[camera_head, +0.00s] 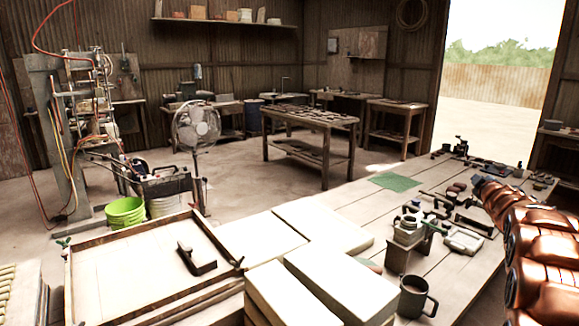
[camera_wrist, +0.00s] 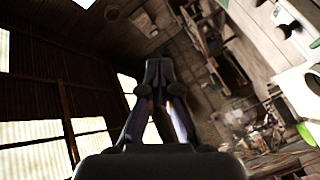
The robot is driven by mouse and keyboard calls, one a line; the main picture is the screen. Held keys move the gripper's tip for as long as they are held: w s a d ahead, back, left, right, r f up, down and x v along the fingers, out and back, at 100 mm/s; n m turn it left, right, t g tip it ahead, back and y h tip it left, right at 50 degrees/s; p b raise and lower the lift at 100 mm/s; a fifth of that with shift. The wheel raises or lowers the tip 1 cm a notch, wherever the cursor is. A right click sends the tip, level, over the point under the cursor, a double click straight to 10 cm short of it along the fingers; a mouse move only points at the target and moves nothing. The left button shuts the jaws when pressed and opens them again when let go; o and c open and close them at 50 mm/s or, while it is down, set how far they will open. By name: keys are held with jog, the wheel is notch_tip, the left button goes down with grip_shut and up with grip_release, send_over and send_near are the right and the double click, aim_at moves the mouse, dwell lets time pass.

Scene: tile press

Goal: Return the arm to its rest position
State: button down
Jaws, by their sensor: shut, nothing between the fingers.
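My arm, copper-coloured, shows at the right edge of the head view, over the right side of the long wooden table (camera_head: 350,200). The gripper touches nothing that I can see.
The long table carries a dark mug (camera_head: 415,298), a green mat (camera_head: 394,182) and several tools near my arm. Pale blocks (camera_head: 340,285) and a wooden-framed tray (camera_head: 70,290) stand in front. A fan (camera_head: 197,125) and a green bucket (camera_head: 124,212) stand on the floor, which has open room.

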jog(key=s+a+f+m+g+y+p, duration=0.1)
jog(key=s+a+f+g, duration=0.3)
jog(key=s+a, duration=0.9)
jog(key=s+a+f+m+g+y+p, duration=0.1)
jog(key=s+a+f+m+g, duration=0.3)
jog(key=s, duration=2.5)
jog(key=s+a+f+m+g+y+p, duration=0.1)
jog(key=s+a+g, duration=0.8)
jog(key=s+a, duration=1.1)
jog(key=a+f+m+y, duration=0.1)
jog(key=a+f+y, duration=0.1)
jog(key=a, duration=0.1)
jog(key=shift+s+a+f+m+g+p, duration=0.3)
jog(key=shift+s+a+f+m+g, duration=0.05)
jog(key=shift+s+f+m+g, duration=0.05)
